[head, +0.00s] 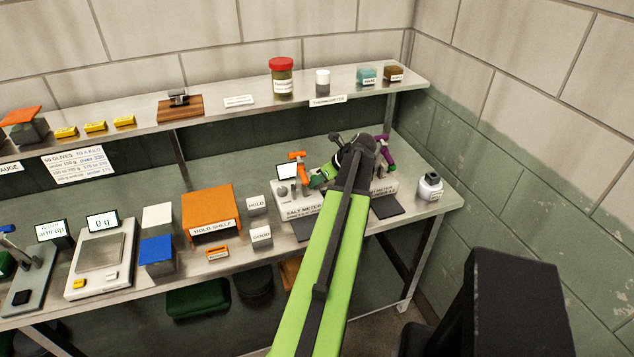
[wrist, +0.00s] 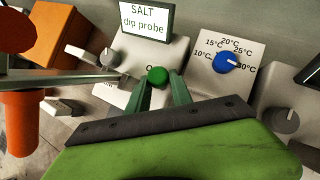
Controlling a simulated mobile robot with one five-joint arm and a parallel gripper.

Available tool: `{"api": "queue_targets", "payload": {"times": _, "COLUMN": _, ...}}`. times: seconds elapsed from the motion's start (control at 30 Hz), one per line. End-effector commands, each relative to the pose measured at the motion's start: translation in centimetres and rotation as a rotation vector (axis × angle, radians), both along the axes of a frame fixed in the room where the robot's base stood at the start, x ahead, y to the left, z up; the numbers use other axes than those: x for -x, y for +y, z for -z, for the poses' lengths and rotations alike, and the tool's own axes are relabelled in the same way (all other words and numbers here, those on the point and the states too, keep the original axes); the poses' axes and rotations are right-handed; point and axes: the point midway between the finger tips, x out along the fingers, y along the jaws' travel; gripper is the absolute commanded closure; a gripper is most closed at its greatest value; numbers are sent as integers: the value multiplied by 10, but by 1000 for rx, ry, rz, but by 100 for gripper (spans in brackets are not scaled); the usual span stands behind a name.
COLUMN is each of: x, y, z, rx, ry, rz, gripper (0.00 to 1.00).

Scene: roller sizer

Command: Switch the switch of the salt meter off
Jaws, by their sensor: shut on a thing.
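The salt meter (head: 305,207) is a pale box on the bench, under my arm in the head view. In the wrist view its screen (wrist: 146,22) reads "SALT dip probe". A round green switch knob (wrist: 158,76) stands on its pale panel, beside lettering that is partly covered. My gripper (wrist: 161,84) has its two green fingers shut on this knob, one on each side. In the head view my gripper (head: 322,178) is over the meter, and my arm hides much of the contact.
A blue dial (wrist: 226,61) with temperature marks is right of the knob, with grey knobs (wrist: 285,120) nearby. An orange-handled tool (head: 300,157) and a purple-handled one (head: 386,150) stand close by. A white bottle (head: 430,187) is at the bench's right end. The upper shelf (head: 220,107) runs behind.

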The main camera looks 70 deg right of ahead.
Motion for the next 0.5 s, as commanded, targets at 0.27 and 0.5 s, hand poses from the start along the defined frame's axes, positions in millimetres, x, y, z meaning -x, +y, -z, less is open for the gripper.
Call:
{"api": "queue_targets", "payload": {"times": 0.27, "x": 8, "y": 14, "z": 14, "rx": 198, "ry": -158, "rz": -2, "gripper": 100}}
{"api": "queue_targets", "payload": {"times": 0.5, "x": 12, "y": 18, "z": 16, "rx": 353, "ry": -283, "rz": -3, "gripper": 100}}
